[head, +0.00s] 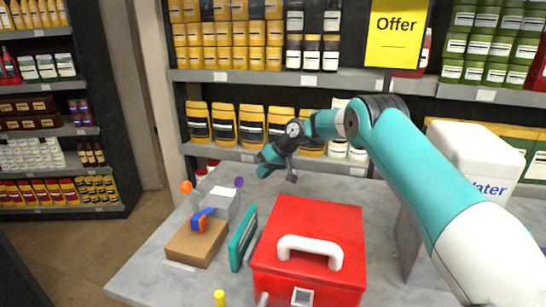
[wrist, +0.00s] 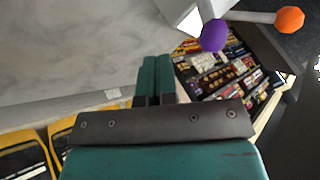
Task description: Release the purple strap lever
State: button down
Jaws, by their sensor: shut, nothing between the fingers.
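A purple ball knob (head: 239,182) shows beside a small grey-white block (head: 221,200) at the table's left side. The purple knob also shows in the wrist view (wrist: 214,36), on a pale piece near the top edge. An orange ball knob (head: 186,187) sits to its left in the head view; in the wrist view the orange knob (wrist: 290,19) is at the end of a grey rod. My gripper (head: 266,170) is up and to the right of the purple knob in the head view. Its fingers (wrist: 155,64) are shut together, empty and apart from the knob.
A red case (head: 310,222) with a white handle stands in front. A brown block (head: 196,243) with a blue and orange piece (head: 200,217) and a teal upright piece (head: 242,238) are to its left. A white water container (head: 470,160) stands right. Stocked shelves line the back.

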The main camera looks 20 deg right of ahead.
aim_at(238, 190)
jog(key=a, duration=0.1)
jog(key=a+p, duration=0.1)
jog(key=a, duration=0.2)
jog(key=shift+s+a+f+p, duration=0.1)
jog(key=shift+s+f+p, duration=0.05)
jog(key=shift+s+p, duration=0.15)
jog(key=shift+a, duration=0.1)
jog(key=shift+s, duration=0.1)
jog(key=shift+s+a+b, duration=0.1)
jog(key=shift+b, duration=0.45)
